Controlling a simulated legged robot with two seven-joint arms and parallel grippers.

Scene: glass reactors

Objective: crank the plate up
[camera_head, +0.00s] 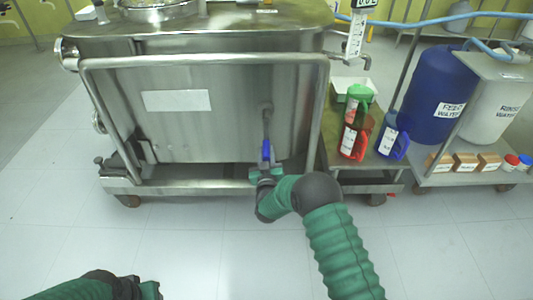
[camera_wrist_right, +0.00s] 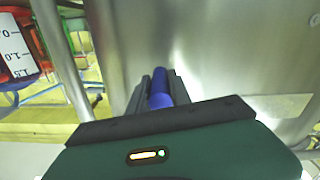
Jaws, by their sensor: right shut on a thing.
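The crank on the front of the steel tank has a grey arm (camera_head: 266,122) that hangs down from its hub, and a blue handle (camera_head: 266,150) at the lower end. My right gripper (camera_head: 265,165) is shut on the blue handle, near the tank's lower front. In the right wrist view the blue handle (camera_wrist_right: 160,92) sits between the dark fingers. I cannot make out a plate moved by the crank. My left arm shows at the bottom left, with part of its green gripper (camera_head: 150,289) at the frame edge; its fingers are not clear.
The steel tank (camera_head: 230,130) has a tubular rail (camera_head: 200,61) across its front. To the right, a low cart holds green, red and blue jugs (camera_head: 389,137). Beside it a shelf bears a blue drum (camera_head: 437,95) and small boxes. The floor (camera_head: 215,245) in front is clear.

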